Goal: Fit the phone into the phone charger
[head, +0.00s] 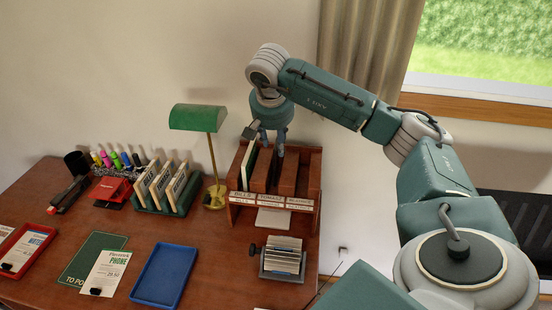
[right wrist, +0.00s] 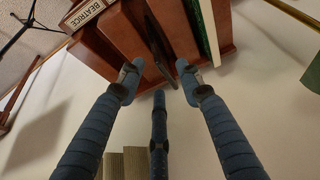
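My right gripper (head: 268,140) points down over a wooden organizer (head: 232,205) with name labels at the back of the desk. In the right wrist view its fingers (right wrist: 158,88) are spread apart and look empty. A thin dark slab (right wrist: 158,42) stands in a slot of the organizer, just beyond the fingertips and between them; it may be the phone, but I cannot be sure. A pale flat piece (head: 273,218) lies in front of the organizer; I cannot tell whether it is the charger. My left gripper is out of view.
A green lamp (head: 198,118), a green rack of cards (head: 163,188), a blue tray (head: 165,274) and a card file (head: 283,259) stand on the desk. A red tray (head: 22,250) and a phone leaflet (head: 110,272) lie at left. The wall rises close behind.

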